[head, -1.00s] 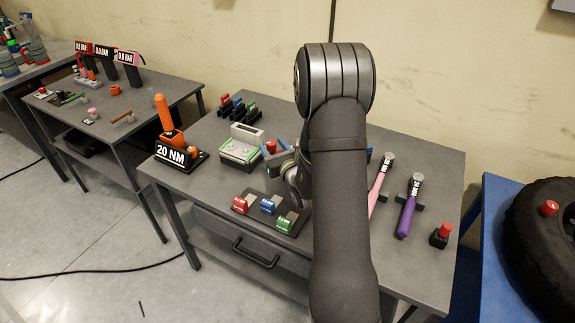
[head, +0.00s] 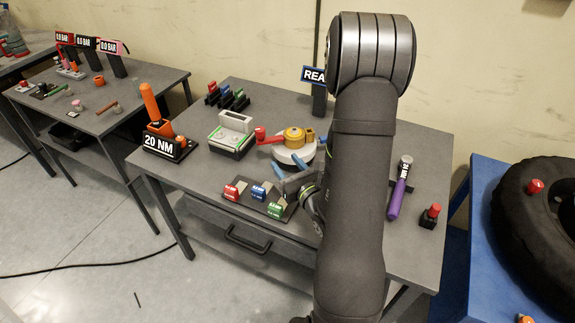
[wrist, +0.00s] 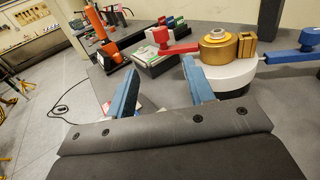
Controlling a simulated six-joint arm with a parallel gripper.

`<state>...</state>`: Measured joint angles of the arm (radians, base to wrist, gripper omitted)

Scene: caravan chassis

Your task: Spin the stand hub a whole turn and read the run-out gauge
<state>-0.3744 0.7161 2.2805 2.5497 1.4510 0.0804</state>
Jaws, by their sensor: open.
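The stand hub (head: 294,137) is a gold cylinder on a white round plate with a dark base; it also shows in the wrist view (wrist: 218,52). A red arm with an upright red knob (head: 260,133) points left from it; the knob also shows in the wrist view (wrist: 161,36). A blue arm with a blue knob (wrist: 309,39) points right. My gripper (head: 284,178) is open and empty, in front of the hub and apart from it. Its blue fingers (wrist: 160,85) are spread in the wrist view. A READ sign (head: 314,76) behind is partly hidden by my arm; no gauge reading is visible.
A tray of red, blue and green pieces (head: 262,201) lies near the front edge. A grey box with a green-edged top (head: 231,140) and the orange 20 NM tool (head: 152,105) stand left. A purple-handled tool (head: 400,188) and a red-capped piece (head: 430,215) lie right.

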